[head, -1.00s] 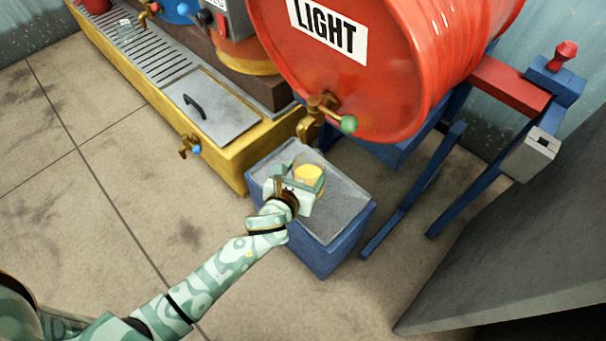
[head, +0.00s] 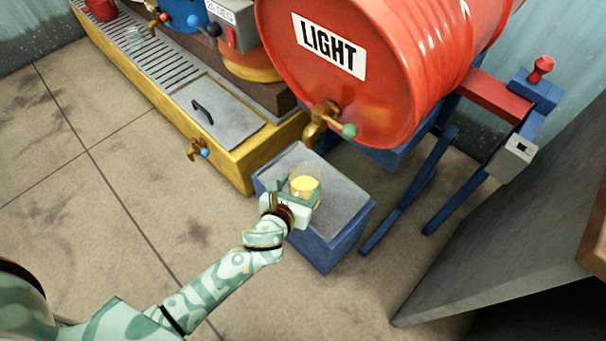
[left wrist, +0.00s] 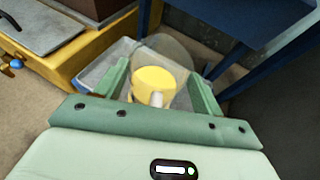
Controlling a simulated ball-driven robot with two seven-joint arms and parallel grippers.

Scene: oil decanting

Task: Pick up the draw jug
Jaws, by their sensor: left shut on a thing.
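The draw jug (head: 305,184) is a clear vessel with yellow oil in it. It is over the grey top of the blue stand (head: 333,192) below the red drum's tap; I cannot tell whether it touches the top. My left gripper (head: 296,196) is shut on the jug, with its fingers on either side. In the left wrist view the jug (left wrist: 154,84) sits between the two green fingers (left wrist: 160,92), its yellow oil showing. My right gripper is not in view.
The red drum (head: 385,70) marked LIGHT has a brass tap (head: 318,121) with a green knob above the stand. A yellow trough (head: 238,158) with a grey lid and another tap (head: 197,149) is to the left. A grey panel (head: 500,240) stands at right; floor at left is clear.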

